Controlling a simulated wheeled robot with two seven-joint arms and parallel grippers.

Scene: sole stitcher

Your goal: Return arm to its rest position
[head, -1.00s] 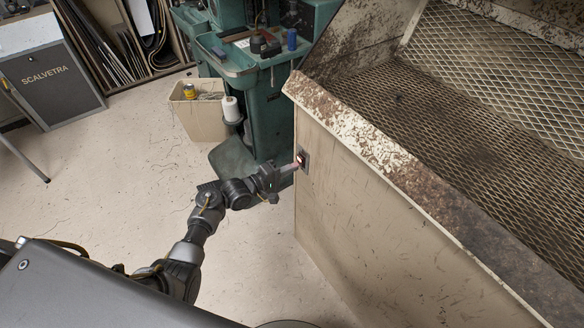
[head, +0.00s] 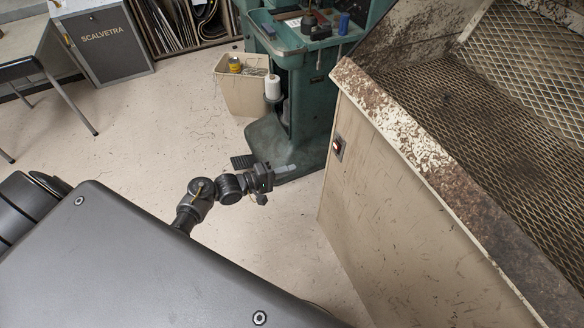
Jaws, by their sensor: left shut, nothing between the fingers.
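My left gripper (head: 285,169) is shut and empty. Its arm comes in from the lower left and reaches over the open floor, with the fingers pointing right. The fingertips are apart from the beige cabinet (head: 375,215) on the right. A small lit rocker switch (head: 337,147) sits on the cabinet's side, to the right of and a little above the fingertips. In the picture the gripper overlaps the foot of the green stitching machine (head: 262,142); I cannot tell how far apart they are. My right gripper does not show.
The cabinet has a dirty rim and a metal mesh bed (head: 470,110). A beige bin (head: 240,95) stands beside the green machine. A grey cabinet marked SCALVETRA (head: 110,50) and a table (head: 30,50) are at the far left. The floor (head: 140,135) between is clear.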

